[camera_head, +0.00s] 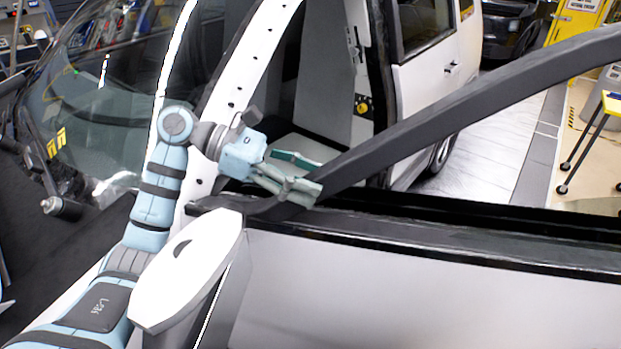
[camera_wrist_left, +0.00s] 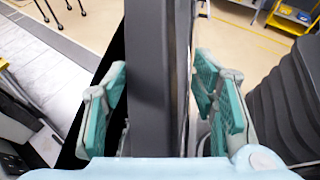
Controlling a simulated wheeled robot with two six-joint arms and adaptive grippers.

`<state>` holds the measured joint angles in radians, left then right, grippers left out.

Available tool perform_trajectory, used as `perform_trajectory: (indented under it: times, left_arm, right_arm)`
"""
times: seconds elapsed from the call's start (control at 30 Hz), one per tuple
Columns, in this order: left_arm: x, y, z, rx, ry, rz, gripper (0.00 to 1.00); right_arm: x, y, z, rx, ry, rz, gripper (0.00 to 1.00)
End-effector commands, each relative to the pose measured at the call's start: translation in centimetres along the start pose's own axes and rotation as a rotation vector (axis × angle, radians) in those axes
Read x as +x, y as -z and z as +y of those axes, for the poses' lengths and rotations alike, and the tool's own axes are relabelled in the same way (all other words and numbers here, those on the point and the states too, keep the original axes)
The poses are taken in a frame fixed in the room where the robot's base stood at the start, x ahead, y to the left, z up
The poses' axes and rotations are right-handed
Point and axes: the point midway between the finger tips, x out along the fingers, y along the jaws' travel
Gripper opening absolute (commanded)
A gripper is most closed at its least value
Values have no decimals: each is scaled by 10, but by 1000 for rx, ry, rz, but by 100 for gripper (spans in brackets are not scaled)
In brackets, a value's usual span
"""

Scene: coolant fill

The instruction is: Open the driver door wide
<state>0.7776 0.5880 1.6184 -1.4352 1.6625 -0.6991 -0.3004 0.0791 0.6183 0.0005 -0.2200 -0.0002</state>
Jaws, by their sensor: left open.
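The driver door (camera_head: 430,290) is a silver panel across the lower right of the head view, with a dark sloping window frame (camera_head: 460,110) and a white wing mirror (camera_head: 190,265). The door stands open by some amount, with the white door opening of the car behind it. My left gripper (camera_head: 303,190) is open at the front lower end of the window frame. In the left wrist view, its green-padded fingers (camera_wrist_left: 163,105) stand on either side of the dark frame bar (camera_wrist_left: 151,60), with gaps visible. My right gripper is not in view.
The car's seat (camera_head: 325,80) and windshield (camera_head: 105,100) lie behind my left arm. A white vehicle (camera_head: 425,85) stands beyond the opening. A yellow cabinet (camera_head: 580,25) and a wheeled stand (camera_head: 590,140) are at the right. Some floor between is clear.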

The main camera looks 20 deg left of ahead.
Motion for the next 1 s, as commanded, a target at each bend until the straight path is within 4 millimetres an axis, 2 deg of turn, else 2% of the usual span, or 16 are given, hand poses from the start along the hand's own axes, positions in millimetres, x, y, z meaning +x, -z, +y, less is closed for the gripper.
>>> perform_trajectory:
  times: [0.3, 0.4, 0.53, 1.0]
  left_arm:
    - [-83, 0, 0, -1, -4, 0, 53]
    - [-101, 0, 0, -1, -2, -1, 53]
    - [-110, -1, 0, 0, 0, -3, 53]
    - [-110, 0, 0, 0, 0, -2, 53]
  right_arm:
    - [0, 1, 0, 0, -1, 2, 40]
    - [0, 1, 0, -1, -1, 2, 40]
    - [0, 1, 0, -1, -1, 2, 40]
    - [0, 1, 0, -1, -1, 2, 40]
